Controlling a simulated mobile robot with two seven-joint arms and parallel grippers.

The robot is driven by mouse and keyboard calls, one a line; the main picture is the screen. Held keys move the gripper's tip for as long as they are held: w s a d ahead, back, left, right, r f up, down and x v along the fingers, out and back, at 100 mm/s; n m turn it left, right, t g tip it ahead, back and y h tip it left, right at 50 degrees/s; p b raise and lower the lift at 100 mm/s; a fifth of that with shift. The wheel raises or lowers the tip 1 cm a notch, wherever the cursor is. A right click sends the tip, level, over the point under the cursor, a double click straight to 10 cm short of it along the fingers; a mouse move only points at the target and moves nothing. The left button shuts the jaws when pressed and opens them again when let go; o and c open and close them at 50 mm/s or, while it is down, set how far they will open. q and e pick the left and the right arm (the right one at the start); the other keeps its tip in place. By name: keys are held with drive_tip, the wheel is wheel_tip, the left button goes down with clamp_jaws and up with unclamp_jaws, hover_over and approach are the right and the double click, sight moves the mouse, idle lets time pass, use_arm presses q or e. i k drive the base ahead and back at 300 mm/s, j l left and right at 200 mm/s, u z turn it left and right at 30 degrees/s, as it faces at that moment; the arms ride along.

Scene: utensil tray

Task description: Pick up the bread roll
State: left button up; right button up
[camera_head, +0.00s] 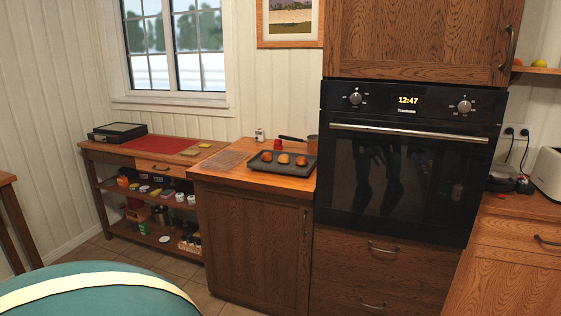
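Three small golden-brown bread rolls sit in a row on a dark baking tray (257,167) on the wooden counter left of the oven. The left roll (267,157), the middle roll (283,159) and the right roll (301,161) stand apart from one another. The tray lies flat on the counter. Neither of my grippers shows in the head view.
The counter (220,177) stands beside a tall cabinet with a black oven (410,160). A low shelf table (120,150) stands left. A teal rounded surface (95,290) fills the lower left.

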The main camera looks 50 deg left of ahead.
sight(268, 157)
drive_tip(key=u, duration=1.6)
